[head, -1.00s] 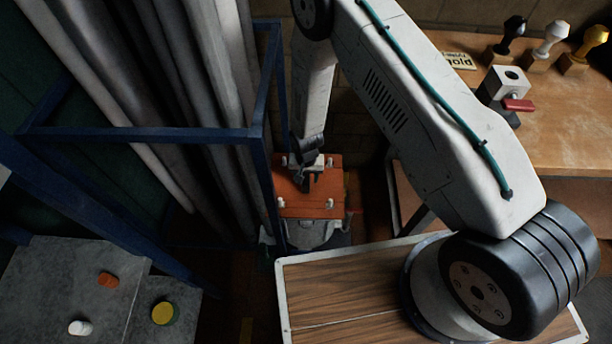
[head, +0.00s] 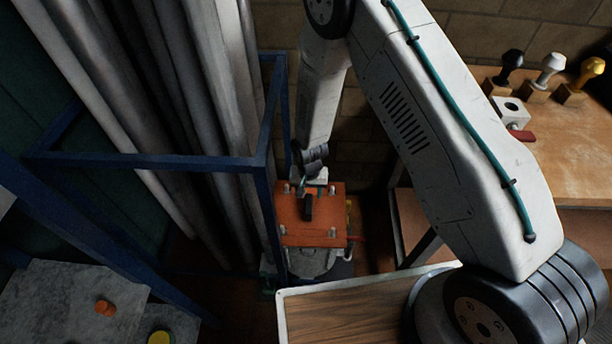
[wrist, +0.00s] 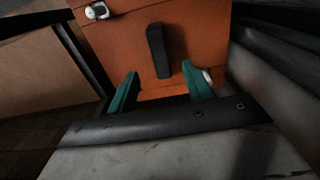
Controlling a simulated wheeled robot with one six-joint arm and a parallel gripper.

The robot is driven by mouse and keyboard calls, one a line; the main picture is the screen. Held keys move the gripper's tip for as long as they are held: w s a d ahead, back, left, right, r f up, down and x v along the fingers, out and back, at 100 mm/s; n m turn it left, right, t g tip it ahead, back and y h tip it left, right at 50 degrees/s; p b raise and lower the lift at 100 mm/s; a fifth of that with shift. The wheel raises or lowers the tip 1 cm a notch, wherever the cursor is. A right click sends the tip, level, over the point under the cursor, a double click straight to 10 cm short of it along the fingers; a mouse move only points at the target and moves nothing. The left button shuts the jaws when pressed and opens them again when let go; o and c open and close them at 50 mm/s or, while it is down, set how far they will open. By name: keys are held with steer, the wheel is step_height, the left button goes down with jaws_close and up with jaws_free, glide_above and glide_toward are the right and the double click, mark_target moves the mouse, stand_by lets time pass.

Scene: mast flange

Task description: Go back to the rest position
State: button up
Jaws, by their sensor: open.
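My gripper (wrist: 163,88) shows in the wrist view as two green fingers standing apart with nothing between them. Beyond the fingertips is an orange plate (wrist: 200,40) with a black upright handle or bar (wrist: 158,50) on it. In the head view my gripper (head: 310,185) is small and partly hidden at the end of my arm. It is beside the far edge of the orange plate (head: 325,230), which has pale knobs near its corners and sits on a grey round base. Whether the gripper touches the plate cannot be told.
A blue frame (head: 150,160) with grey pipes (head: 200,100) stands close on the left. A wooden bench (head: 570,150) at right holds black, white and yellow handled pieces and a block with a red lever (head: 520,135). A grey surface (head: 60,300) at lower left holds small orange and yellow pieces.

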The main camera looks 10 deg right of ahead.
steer(key=shift+s, duration=0.1)
steer(key=s+d+r+n+g, duration=0.2)
steer(key=s, duration=0.4)
steer(key=s+d+r+g, duration=0.1)
steer(key=s+d+r, duration=0.2)
steer(key=r, duration=0.7)
steer(key=s+d+r+n, duration=0.1)
steer(key=s+d+r, duration=0.15)
steer(key=r, duration=0.85)
steer(key=s+d+r+g, duration=0.1)
steer(key=s+d+r, duration=0.15)
steer(key=r, duration=0.75)
steer(key=s+d+r+t, duration=0.2)
steer(key=s+d+r, duration=0.1)
steer(key=s+r, duration=0.4)
steer(key=s+d+r+t, duration=0.3)
steer(key=s+r, duration=0.4)
steer(key=r, duration=0.4)
steer(key=shift+d+m, duration=0.4)
steer(key=shift+d, duration=0.35)
